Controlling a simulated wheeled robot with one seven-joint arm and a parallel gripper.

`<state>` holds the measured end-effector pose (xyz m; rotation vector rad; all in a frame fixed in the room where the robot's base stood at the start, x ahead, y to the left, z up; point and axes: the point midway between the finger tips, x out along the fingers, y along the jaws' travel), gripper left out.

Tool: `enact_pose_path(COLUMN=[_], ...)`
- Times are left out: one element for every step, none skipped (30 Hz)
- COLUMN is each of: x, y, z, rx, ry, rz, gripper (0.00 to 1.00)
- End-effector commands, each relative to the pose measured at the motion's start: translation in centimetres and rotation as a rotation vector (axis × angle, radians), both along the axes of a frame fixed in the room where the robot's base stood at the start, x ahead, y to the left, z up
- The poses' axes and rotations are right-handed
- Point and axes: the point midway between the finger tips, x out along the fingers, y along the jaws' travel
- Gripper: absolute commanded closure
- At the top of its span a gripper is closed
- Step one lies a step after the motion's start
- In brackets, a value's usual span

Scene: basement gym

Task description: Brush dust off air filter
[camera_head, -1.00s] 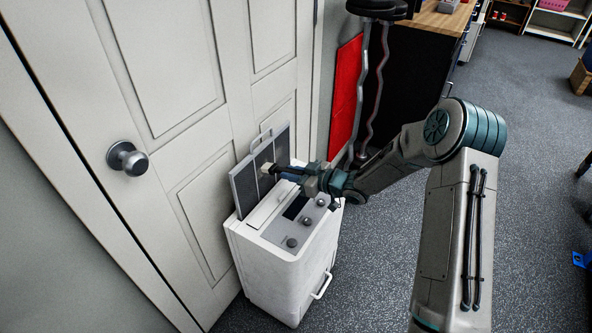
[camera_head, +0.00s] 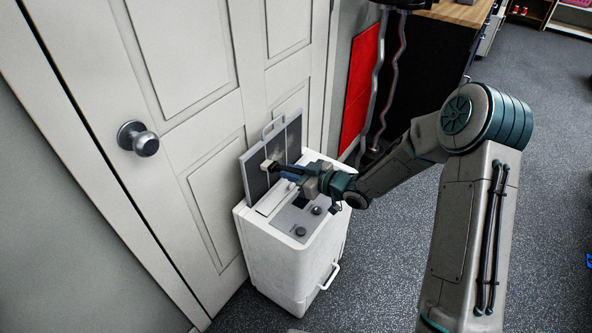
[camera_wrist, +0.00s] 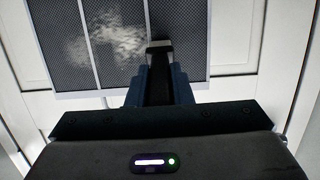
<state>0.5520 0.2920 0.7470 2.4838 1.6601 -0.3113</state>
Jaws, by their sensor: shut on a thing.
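The air filter (camera_head: 256,183) is a dark mesh panel with a pale frame and a handle on top. It stands upright on the white appliance (camera_head: 271,262), close to the door. In the wrist view the filter (camera_wrist: 185,62) shows a pale dust patch (camera_wrist: 108,45) left of the brush. My gripper (camera_head: 300,176) is shut on a brush with a dark handle and pale head (camera_head: 268,164). In the wrist view the brush (camera_wrist: 159,82) points at the filter, and its head overlaps the mesh. I cannot tell whether the bristles touch.
A white door (camera_head: 185,75) with a round knob (camera_head: 138,138) stands behind the appliance. A red panel (camera_head: 361,85) and wavy metal bars (camera_head: 378,90) are to the right. Grey floor (camera_head: 400,255) is clear right of the appliance.

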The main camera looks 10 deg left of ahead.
Motion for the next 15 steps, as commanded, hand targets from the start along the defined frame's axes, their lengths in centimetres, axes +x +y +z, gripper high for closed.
enact_pose_path(x=[-0.6, -0.8, -1.1, -1.4, -1.6, -1.9, -2.1, -2.2, -2.4, -2.5, -2.5, -2.6, -2.6, -2.7, -2.9], y=[0.3, 0.4, 0.5, 0.6, 0.7, 0.8, 0.8, 0.9, 0.9, 0.9, 0.9, 1.0, 1.0, 1.0, 1.1], z=[-0.1, -0.1, -0.1, -0.1, -0.1, -0.1, -0.1, 0.0, 0.0, 0.0, 0.0, 0.0, 0.0, 0.0, -0.1], rx=[0.001, 0.001, 0.001, 0.001, 0.001, 0.001, 0.001, 0.001, 0.0, 0.0, 0.001, 0.001, 0.001, 0.001, 0.001], ry=[-0.001, -0.001, -0.001, 0.0, 0.001, 0.0, 0.0, -0.001, -0.002, -0.002, -0.001, -0.001, -0.001, 0.0, 0.0], rz=[0.003, 0.003, 0.003, 0.004, 0.004, 0.003, 0.002, 0.002, 0.002, 0.002, 0.001, 0.001, 0.001, 0.0, 0.0], gripper=[1.0, 1.0, 1.0, 1.0, 1.0, 1.0, 1.0, 1.0, 1.0, 1.0, 1.0, 1.0, 1.0, 1.0, 1.0])
